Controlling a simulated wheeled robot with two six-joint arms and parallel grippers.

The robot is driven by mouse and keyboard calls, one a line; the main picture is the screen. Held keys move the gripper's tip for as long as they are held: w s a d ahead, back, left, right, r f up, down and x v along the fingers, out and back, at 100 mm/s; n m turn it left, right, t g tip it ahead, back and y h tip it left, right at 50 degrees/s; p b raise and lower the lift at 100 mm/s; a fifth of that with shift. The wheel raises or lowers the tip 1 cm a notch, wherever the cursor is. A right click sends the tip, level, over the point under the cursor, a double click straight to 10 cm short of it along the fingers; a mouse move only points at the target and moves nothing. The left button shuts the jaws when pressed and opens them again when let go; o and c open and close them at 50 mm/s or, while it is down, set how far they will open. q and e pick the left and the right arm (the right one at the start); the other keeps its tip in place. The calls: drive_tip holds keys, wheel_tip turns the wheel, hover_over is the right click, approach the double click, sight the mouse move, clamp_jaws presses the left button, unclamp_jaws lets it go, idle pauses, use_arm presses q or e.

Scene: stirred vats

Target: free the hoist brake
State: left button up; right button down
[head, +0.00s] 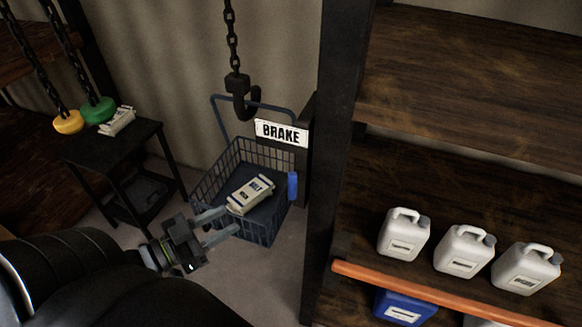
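A white sign reading BRAKE (281,133) is fixed on a dark post beside the shelf upright. Below it is a blue handle (293,186), pointing down at the right side of a wire basket (268,229). A dark hook (241,92) hangs on a chain (231,35) at the basket's raised handle bar; I cannot tell whether it bears the load. My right gripper is not in view.
A yellow pull (68,122) and a green pull (97,110) hang on chains at the left, by a small black table (78,147) with a pale packet (117,121). Shelves at the right hold white jugs (404,234) behind an orange rail (440,292).

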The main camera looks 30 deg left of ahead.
sight(292, 184)
use_arm(q)
drive_tip(key=shift+d+r+b+x, duration=0.25)
drive_tip(key=shift+b+x, duration=1.5)
drive_tip(key=shift+x, duration=1.2)
drive_tip(key=shift+d+r+b+x, duration=0.15)
drive_tip(key=shift+r+b+x, duration=0.2)
drive_tip(key=shift+b+x, duration=2)
drive_tip(key=shift+d+r+b+x, duration=0.25)
drive_tip(key=shift+b+x, duration=0.85)
drive_tip(key=shift+x, duration=2.4)
drive_tip(key=shift+s, duration=0.15)
clamp_jaws()
